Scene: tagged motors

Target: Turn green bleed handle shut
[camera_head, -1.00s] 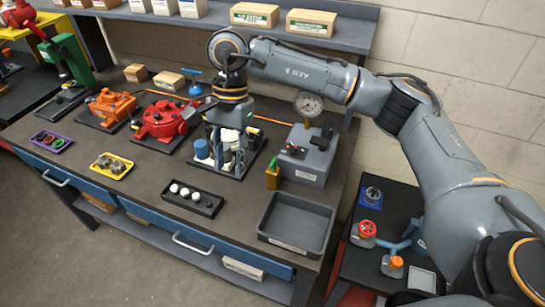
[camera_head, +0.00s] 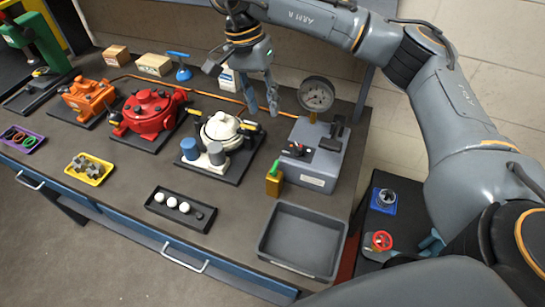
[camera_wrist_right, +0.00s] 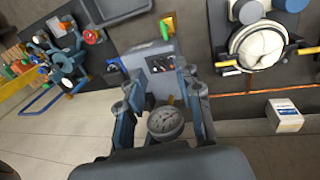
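The green bleed handle (camera_head: 270,172) sits on a small brass-yellow block (camera_head: 274,186) at the left front corner of the grey gauge box (camera_head: 318,158). It slants upward from the block. In the right wrist view the green handle (camera_wrist_right: 164,30) and yellow block (camera_wrist_right: 170,20) show beyond the fingers. My right gripper (camera_head: 262,112) hangs above the back of the bench, behind and left of the box, with its fingers pointing down. In the wrist view the right gripper (camera_wrist_right: 157,85) is open, its fingers spread and empty. My left gripper is not in view.
A round dial gauge (camera_head: 316,94) rises from the box. A white motor (camera_head: 222,130) stands left of the box, a red one (camera_head: 150,110) farther left. An empty grey tray (camera_head: 300,236) lies in front. A black tray (camera_head: 180,208) holds white balls.

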